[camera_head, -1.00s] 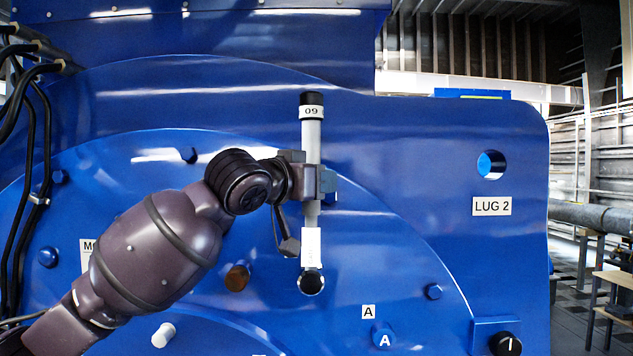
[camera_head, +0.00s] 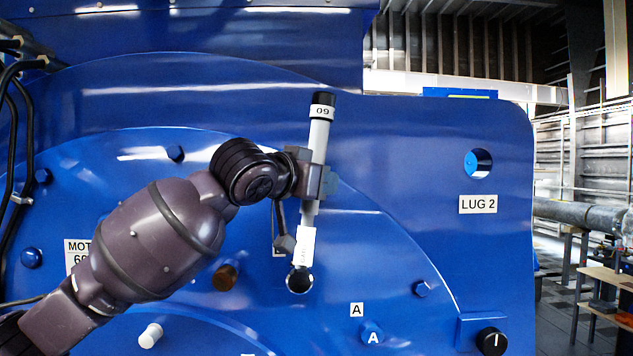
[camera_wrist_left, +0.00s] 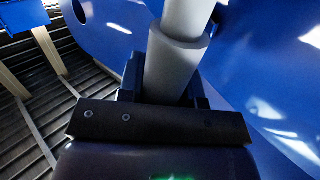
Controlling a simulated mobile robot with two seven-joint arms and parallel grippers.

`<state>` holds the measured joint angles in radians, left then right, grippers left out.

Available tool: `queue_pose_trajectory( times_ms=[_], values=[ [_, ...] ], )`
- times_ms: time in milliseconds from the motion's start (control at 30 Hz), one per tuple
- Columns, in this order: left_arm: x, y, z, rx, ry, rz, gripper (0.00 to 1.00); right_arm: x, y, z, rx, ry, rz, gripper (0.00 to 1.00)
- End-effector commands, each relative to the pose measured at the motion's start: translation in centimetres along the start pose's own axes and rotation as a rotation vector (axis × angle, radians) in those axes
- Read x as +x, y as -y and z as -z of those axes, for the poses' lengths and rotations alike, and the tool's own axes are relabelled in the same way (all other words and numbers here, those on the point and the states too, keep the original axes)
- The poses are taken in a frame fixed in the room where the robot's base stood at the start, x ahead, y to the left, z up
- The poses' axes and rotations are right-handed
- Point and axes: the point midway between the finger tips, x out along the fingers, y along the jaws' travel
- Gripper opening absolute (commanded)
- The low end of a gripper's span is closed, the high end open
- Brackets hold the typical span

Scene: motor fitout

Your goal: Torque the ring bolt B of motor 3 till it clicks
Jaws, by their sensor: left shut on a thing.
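My left gripper (camera_head: 316,180) is shut on the grey shaft of a torque wrench (camera_head: 318,143). The wrench has a black end cap, a tag that reads 09 and a white label low on its shaft. It stands nearly upright, its top tilted a little right. Its round black head (camera_head: 299,280) is against the blue motor face (camera_head: 380,240) and hides what is under it. In the left wrist view the shaft (camera_wrist_left: 178,60) runs up from between the jaws. A bolt marked A (camera_head: 372,333) sits lower right, under an A label (camera_head: 356,310). My right gripper is not in view.
A brown plug (camera_head: 225,276) and a white peg (camera_head: 150,335) stick out left of the wrench head. A LUG 2 plate (camera_head: 478,204) and hole are at the right. A black knob (camera_head: 491,341) protrudes at lower right. Black cables (camera_head: 22,150) hang at far left.

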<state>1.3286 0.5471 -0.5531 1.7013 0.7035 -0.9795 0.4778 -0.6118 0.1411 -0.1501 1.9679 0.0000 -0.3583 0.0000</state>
Motion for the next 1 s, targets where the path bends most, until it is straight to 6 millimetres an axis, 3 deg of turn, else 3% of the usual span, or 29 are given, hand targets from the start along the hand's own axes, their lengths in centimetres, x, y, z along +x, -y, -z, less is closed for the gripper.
queue_pose_trajectory(
  times_ms=[1000],
  values=[
    [-2.1,2.5,-0.1,-0.144,-0.124,-0.005,0.00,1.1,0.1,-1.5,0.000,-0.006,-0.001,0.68]
  ],
)
